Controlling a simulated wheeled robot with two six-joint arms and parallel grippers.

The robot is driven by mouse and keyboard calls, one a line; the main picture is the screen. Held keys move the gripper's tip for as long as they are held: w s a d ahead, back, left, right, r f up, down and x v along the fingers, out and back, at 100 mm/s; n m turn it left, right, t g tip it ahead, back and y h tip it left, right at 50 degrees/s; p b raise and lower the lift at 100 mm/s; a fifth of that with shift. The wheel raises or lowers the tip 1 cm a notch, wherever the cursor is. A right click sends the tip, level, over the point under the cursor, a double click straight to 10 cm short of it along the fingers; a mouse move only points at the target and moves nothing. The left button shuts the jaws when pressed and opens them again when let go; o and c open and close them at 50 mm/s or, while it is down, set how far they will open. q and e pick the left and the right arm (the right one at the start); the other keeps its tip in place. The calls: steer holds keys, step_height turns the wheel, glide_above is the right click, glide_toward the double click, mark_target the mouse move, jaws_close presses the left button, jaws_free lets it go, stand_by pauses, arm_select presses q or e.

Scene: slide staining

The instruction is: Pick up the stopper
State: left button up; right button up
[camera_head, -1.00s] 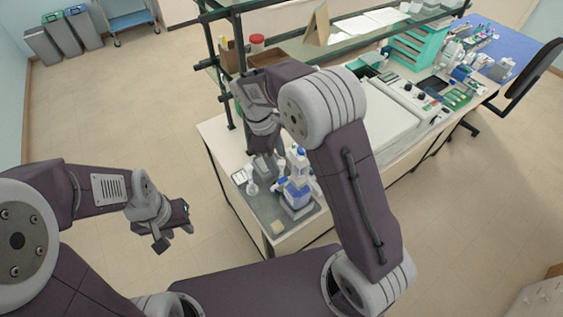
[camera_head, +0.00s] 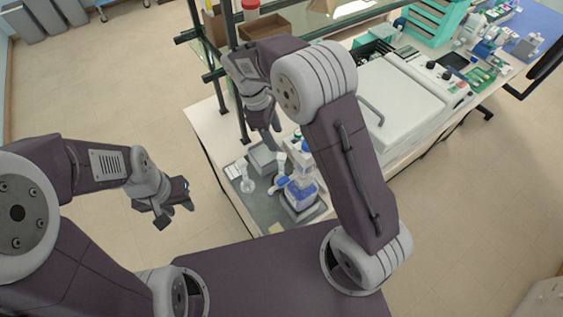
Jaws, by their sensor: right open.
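A small clear glass flask (camera_head: 247,181) stands on the grey mat (camera_head: 262,209) at the near end of the bench. I cannot make out a separate stopper; it is too small or hidden. A white and blue bottle apparatus (camera_head: 300,190) stands to the right of the flask. My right gripper (camera_head: 268,136) is above and behind the flask, fingers pointing down. It is open, with nothing seen between its fingers, and looks clear of the glassware. My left gripper (camera_head: 175,214) is off the bench's left side over the floor, fingers apart and empty.
A grey box (camera_head: 263,158) sits behind the flask, close under my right gripper. A dark green rack post (camera_head: 238,120) rises near my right wrist. A large white instrument (camera_head: 390,105) stands further back right.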

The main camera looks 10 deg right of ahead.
mark_target(281, 155)
steer(key=p+x, duration=0.2)
steer(key=x, duration=0.2)
steer(key=p+x, duration=0.1)
steer(key=x, duration=0.1)
steer(key=p+x, duration=0.1)
steer(key=x, duration=0.1)
steer(key=shift+a+f, duration=0.2)
steer(key=shift+f, duration=0.5)
steer(key=shift+c, duration=1.2)
steer(key=shift+s+r, duration=0.1)
jaws_close()
arm_select(q)
steer(key=r, duration=0.3)
steer(key=shift+w+r, duration=0.35)
steer(key=shift+r, duration=0.05)
